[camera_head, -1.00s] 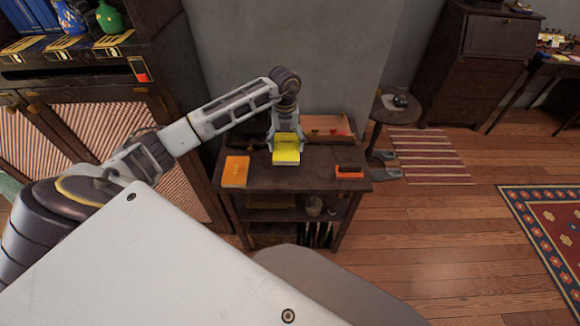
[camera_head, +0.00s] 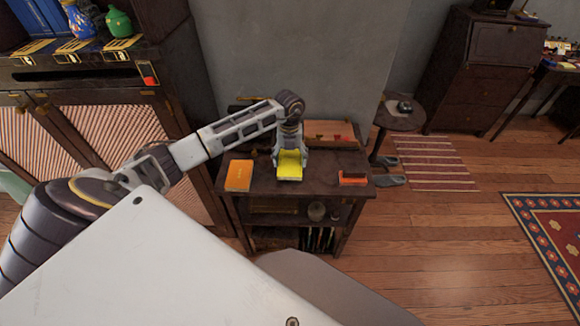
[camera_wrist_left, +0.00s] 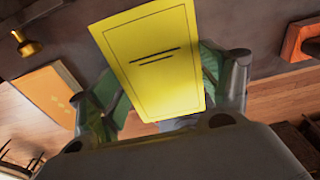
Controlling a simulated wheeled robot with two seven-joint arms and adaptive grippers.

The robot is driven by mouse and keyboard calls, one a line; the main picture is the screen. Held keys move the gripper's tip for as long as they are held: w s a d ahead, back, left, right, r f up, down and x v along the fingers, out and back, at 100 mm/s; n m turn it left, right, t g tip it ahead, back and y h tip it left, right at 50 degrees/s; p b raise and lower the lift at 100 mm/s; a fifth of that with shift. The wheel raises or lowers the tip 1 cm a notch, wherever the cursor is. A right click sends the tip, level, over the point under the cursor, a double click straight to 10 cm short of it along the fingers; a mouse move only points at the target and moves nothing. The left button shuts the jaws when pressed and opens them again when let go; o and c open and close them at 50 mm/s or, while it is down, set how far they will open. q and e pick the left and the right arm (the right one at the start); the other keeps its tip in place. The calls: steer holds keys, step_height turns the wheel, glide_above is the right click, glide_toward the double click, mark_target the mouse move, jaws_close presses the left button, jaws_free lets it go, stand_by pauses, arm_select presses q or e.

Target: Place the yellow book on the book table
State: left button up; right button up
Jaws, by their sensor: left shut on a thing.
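The yellow book (camera_head: 290,166) is in my left gripper (camera_head: 291,152), over the middle of the dark wooden book table (camera_head: 265,184). The left wrist view shows the yellow book (camera_wrist_left: 153,58) between the two fingers of my left gripper (camera_wrist_left: 165,100), which is shut on it. The cover faces the camera and has two dark lines. I cannot tell whether the book touches the tabletop. My right gripper is in neither view.
An orange book (camera_head: 239,175) lies left of the yellow book on the table. An orange-red block with a dark top (camera_head: 353,179) lies to the right. A wooden tray (camera_head: 330,133) is behind. A round side table (camera_head: 400,117) stands to the right.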

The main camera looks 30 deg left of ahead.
mark_target(290, 162)
arm_select(q)
step_height(290, 162, down, 3)
steer(key=shift+f, duration=0.45)
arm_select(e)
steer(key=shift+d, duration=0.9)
arm_select(q)
steer(key=shift+f, duration=0.1)
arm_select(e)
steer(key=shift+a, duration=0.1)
arm_select(q)
steer(key=o, duration=1.8)
steer(key=shift+o, duration=1.2)
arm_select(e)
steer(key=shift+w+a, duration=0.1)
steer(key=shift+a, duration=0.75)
